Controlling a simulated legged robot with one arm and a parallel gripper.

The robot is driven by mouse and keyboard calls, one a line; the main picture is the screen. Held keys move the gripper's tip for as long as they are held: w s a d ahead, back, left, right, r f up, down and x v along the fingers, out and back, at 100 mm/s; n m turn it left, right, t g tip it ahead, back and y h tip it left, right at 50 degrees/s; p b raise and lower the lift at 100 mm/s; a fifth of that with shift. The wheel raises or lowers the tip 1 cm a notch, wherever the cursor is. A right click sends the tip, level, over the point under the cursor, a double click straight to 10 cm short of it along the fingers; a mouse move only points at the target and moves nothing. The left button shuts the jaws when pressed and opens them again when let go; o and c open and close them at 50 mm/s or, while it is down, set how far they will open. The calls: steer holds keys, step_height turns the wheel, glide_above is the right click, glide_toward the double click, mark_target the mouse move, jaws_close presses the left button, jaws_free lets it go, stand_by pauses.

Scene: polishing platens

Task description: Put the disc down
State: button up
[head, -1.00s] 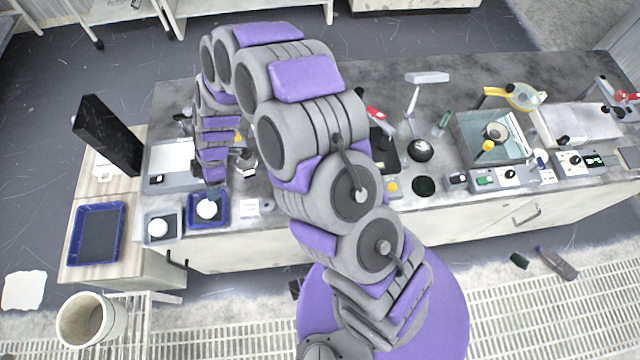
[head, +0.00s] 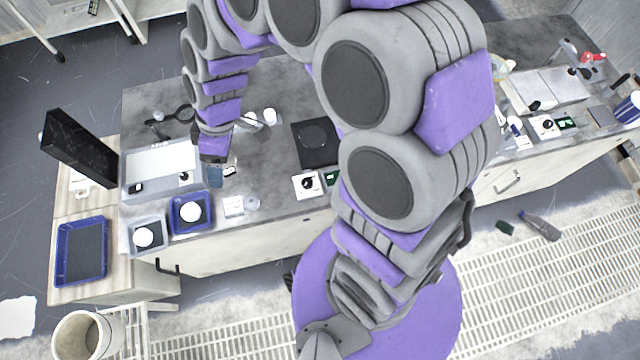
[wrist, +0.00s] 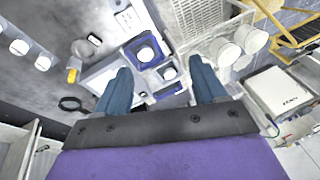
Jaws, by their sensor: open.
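A white round disc (head: 190,211) lies in a small blue tray (head: 176,228) near the bench's left front corner. A second white disc (head: 144,236) lies in a grey tray (head: 134,247) just left of it. My gripper (head: 213,172) is above the bench, behind and slightly right of the blue tray. In the wrist view my gripper (wrist: 160,64) has its two blue fingers wide apart with nothing held between them. The disc in the blue tray (wrist: 145,53) and the disc in the grey tray (wrist: 168,73) show beyond the fingers, apart from them.
A grey-framed white panel (head: 160,165) lies behind the trays. A black upright slab (head: 80,150) and a larger blue tray with a dark mat (head: 80,250) stand on the left side table. A pale bucket (head: 85,335) is at front left. Several small devices stand along the bench.

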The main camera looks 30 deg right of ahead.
steer(key=s+d+r+m+h, duration=0.1)
steer(key=s+d+r+m, duration=0.3)
steer(key=s+d, duration=0.5)
steer(key=s+d+r+m+h, duration=0.2)
steer(key=s+d+r+m, duration=0.3)
steer(key=s+d+m, duration=0.4)
steer(key=shift+s+h, duration=0.3)
steer(key=shift+s, duration=0.75)
